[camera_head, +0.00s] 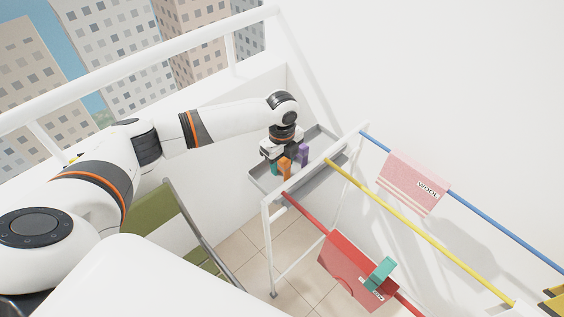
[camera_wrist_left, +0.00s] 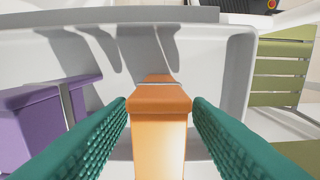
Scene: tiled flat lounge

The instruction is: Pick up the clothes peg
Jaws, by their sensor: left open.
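An orange clothes peg (camera_head: 286,168) stands in the grey tray (camera_head: 255,178) at the far end of the drying rack. In the left wrist view the orange peg (camera_wrist_left: 160,125) stands between two green ridged finger pads. My left gripper (camera_head: 283,157) is open over the tray, with one pad on each side of the orange peg and only narrow gaps. A purple peg (camera_head: 303,153) stands beside it and shows at the left of the wrist view (camera_wrist_left: 30,122). A teal peg (camera_head: 381,273) is clipped on the red cloth. My right gripper is not in view.
A drying rack with red, yellow and blue rods (camera_head: 420,224) fills the right side. A red cloth (camera_head: 340,257) and a pink cloth (camera_head: 412,182) hang on it. A white railing (camera_head: 150,60) and a green slatted chair (camera_head: 160,215) are at left.

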